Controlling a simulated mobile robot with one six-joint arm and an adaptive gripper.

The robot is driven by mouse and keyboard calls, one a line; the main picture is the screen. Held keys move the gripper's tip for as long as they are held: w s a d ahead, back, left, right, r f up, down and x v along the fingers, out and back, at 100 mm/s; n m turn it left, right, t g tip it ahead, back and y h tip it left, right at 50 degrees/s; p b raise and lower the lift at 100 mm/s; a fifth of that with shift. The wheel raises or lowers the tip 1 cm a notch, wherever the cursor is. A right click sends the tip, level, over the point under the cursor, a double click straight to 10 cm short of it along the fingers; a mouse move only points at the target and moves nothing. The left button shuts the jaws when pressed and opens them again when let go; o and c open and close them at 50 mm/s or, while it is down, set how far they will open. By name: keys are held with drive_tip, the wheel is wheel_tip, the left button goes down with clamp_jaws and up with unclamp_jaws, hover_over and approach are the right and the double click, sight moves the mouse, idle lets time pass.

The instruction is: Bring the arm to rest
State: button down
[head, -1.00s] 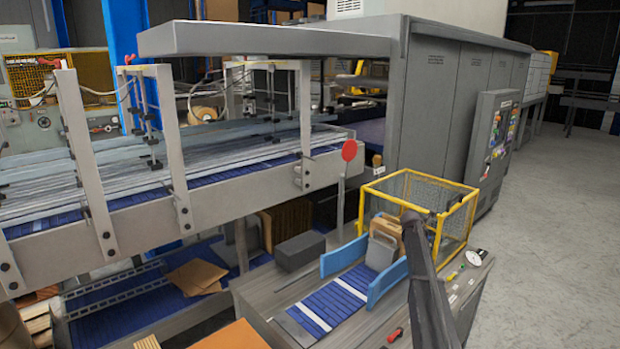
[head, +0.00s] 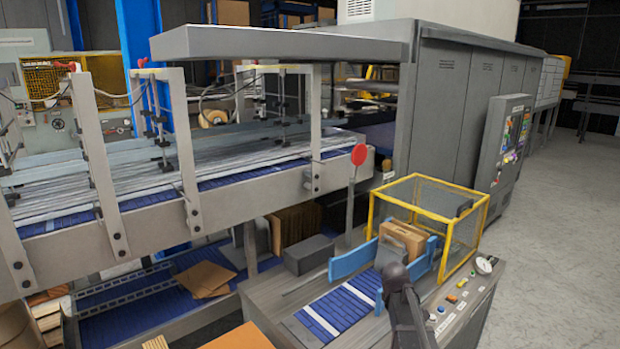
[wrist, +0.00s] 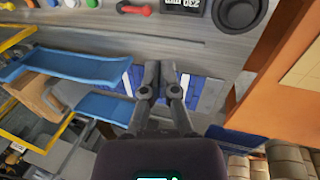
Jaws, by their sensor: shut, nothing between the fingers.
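My arm (head: 402,305) rises from the bottom of the head view, in front of the grey worktable. Its dark rounded joint is at the top, and my gripper cannot be made out there. In the wrist view my gripper (wrist: 161,72) has its two fingers side by side, shut and empty. Behind the fingers lies the blue roller strip (wrist: 205,94) of the worktable. I cannot tell the gap between fingertips and strip.
The worktable (head: 265,308) carries blue guide plates (head: 353,260), a brown carton (head: 402,232) and a yellow-framed mesh cage (head: 432,216). Buttons (head: 452,299) line its right side. A post with a red disc (head: 359,155) stands behind. Open floor (head: 575,220) lies right.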

drive_tip(key=s+a+m+g+y, duration=0.1)
drive_tip(key=s+a+m, duration=0.3)
drive_tip(key=s, duration=0.5)
drive_tip(key=s+a+m+g+y, duration=0.1)
drive_tip(key=s+a+m, duration=0.3)
drive_tip(key=s, duration=0.6)
drive_tip(key=shift+s+a+f+m, duration=0.3)
drive_tip(key=shift+a+f, duration=0.05)
drive_tip(key=shift+a, duration=0.15)
